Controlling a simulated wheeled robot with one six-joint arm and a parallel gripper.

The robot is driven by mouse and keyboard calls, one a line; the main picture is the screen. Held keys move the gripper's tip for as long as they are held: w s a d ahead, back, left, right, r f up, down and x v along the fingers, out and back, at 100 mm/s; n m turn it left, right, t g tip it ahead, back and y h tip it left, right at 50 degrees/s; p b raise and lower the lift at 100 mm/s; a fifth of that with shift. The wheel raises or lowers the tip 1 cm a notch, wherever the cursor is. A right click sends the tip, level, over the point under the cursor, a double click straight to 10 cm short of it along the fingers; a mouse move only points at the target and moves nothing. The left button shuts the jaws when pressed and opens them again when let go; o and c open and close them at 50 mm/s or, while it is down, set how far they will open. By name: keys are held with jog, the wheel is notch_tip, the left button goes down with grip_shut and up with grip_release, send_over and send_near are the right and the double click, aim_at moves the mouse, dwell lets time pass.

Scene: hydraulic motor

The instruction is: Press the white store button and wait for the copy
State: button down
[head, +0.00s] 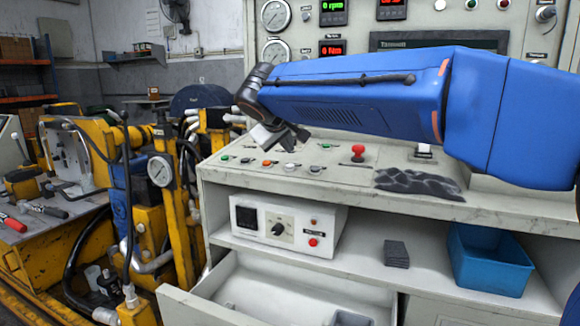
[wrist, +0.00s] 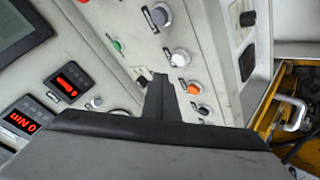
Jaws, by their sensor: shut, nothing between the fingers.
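My gripper (head: 287,137) hangs at the end of my blue arm, over the row of small buttons on the sloping desk of the console in the head view. Its dark fingers are together and empty, and they also show in the wrist view (wrist: 159,95). In the wrist view, a pale button (wrist: 180,57) is just above and right of the fingertips, an orange button (wrist: 193,89) is to their right, and another pale button (wrist: 160,15) is higher up. I cannot read the labels, so I cannot tell which is the store button. The fingertips appear apart from the buttons.
A red mushroom knob (head: 358,152) stands up from the desk, right of my gripper. A dark crumpled cloth (head: 418,183) lies farther right. Gauges and lit displays (head: 333,48) are on the upright panel behind. Yellow machinery (head: 150,200) stands to the left.

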jog(key=r, duration=0.3)
jog(key=shift+s+a, duration=0.1)
jog(key=shift+s, duration=0.1)
dwell(0.6)
